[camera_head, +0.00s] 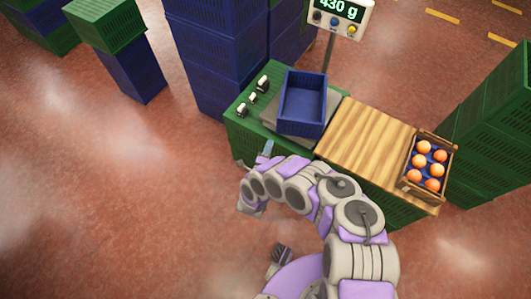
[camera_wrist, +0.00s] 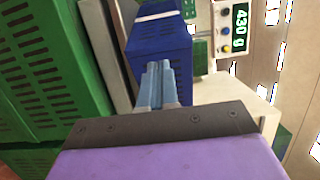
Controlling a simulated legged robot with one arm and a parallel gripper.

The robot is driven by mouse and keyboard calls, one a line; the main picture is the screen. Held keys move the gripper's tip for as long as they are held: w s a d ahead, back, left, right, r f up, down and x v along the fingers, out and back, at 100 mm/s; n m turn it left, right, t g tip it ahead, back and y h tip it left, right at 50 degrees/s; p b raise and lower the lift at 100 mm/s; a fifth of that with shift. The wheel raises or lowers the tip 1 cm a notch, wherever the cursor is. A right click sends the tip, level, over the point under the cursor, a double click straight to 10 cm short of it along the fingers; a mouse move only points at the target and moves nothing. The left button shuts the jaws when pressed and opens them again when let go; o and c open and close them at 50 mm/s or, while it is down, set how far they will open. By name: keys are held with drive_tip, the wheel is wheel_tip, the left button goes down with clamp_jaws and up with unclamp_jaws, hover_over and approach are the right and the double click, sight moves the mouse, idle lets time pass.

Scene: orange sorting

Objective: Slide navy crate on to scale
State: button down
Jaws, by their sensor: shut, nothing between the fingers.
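The navy crate (camera_head: 303,124) is empty and upright on the grey scale plate (camera_head: 266,126). My gripper (camera_head: 267,146) is shut and empty, just left of and in front of the crate. In the wrist view my gripper's fingertips (camera_wrist: 158,68) point at the near side of the crate (camera_wrist: 160,45); whether they touch it I cannot tell.
The scale stands on a green crate base (camera_head: 246,136). A wooden board (camera_head: 365,140) lies to its right, with a wooden-sided box (camera_head: 408,185) of several oranges (camera_head: 424,147) at the end. Small dark-and-white items (camera_head: 263,83) lie left of the plate. Navy crates (camera_head: 215,70) are stacked behind.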

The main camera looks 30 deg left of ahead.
drive_tip(key=w+a+b, duration=0.1)
drive_tip(key=w+b, duration=0.1)
drive_tip(key=w, duration=0.5)
drive_tip(key=shift+w+a, duration=0.15)
drive_tip(key=shift+w, duration=0.15)
drive_tip(key=shift+w+a, duration=0.15)
drive_tip(key=shift+w, duration=0.8)
drive_tip(key=shift+w+a, duration=0.15)
drive_tip(key=shift+w, duration=0.8)
drive_tip(key=shift+s, duration=0.1)
